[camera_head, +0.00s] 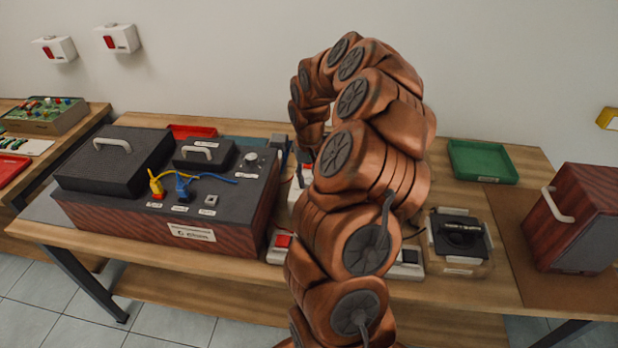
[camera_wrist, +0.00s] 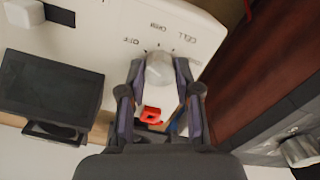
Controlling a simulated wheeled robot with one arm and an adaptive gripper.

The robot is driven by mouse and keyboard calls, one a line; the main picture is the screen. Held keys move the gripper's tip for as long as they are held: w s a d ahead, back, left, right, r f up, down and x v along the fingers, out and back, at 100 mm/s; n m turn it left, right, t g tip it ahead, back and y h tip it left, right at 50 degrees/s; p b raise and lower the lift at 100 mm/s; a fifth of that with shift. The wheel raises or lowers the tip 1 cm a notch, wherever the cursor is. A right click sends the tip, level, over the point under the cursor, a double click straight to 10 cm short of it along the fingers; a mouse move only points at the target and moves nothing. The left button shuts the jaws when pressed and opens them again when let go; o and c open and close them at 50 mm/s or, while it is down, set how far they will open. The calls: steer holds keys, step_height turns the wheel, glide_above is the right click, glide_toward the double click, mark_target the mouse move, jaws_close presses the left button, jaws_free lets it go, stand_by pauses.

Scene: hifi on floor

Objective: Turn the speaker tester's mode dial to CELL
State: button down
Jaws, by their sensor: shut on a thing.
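In the wrist view, the speaker tester's white panel (camera_wrist: 110,28) carries a pale rounded mode dial (camera_wrist: 160,68). Upside-down labels stand around the dial: OFF, a middle one I cannot read surely, and CELL. CELL is on the right in the picture. My gripper (camera_wrist: 160,76) is shut on the dial, one finger on each side. I cannot make out where the dial's pointer stands. In the head view, part of the white tester (camera_head: 296,192) shows, and my arm hides the dial and the gripper.
A dark-topped wooden unit (camera_head: 110,215) with yellow and blue plugs stands left of the tester on the bench. To the right are a green tray (camera_head: 482,161), a small black-topped box (camera_head: 459,240) and a reddish case (camera_head: 575,218). A red part (camera_wrist: 152,115) shows between my fingers.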

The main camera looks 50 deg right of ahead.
steer(key=shift+f+b, duration=0.15)
steer(key=shift+b, duration=0.2)
steer(key=shift+f+m+b, duration=0.1)
steer(key=shift+m+b, duration=0.5)
steer(key=shift+b, duration=0.3)
steer(key=m+b, duration=0.2)
steer(key=b, duration=0.1)
steer(key=shift+d+f+b, duration=0.1)
steer(key=shift+f+b, duration=0.05)
steer(key=shift+b, duration=0.25)
steer(key=m+b, duration=0.8)
steer(key=m, duration=0.1)
steer(key=shift+r, duration=0.2)
steer(key=m+b, duration=0.1)
steer(key=m, duration=0.4)
steer(key=shift+r+m+b, duration=0.2)
steer(key=shift+m+b, duration=0.1)
steer(key=shift+b, duration=0.1)
steer(key=c, duration=0.8)
jaws_free()
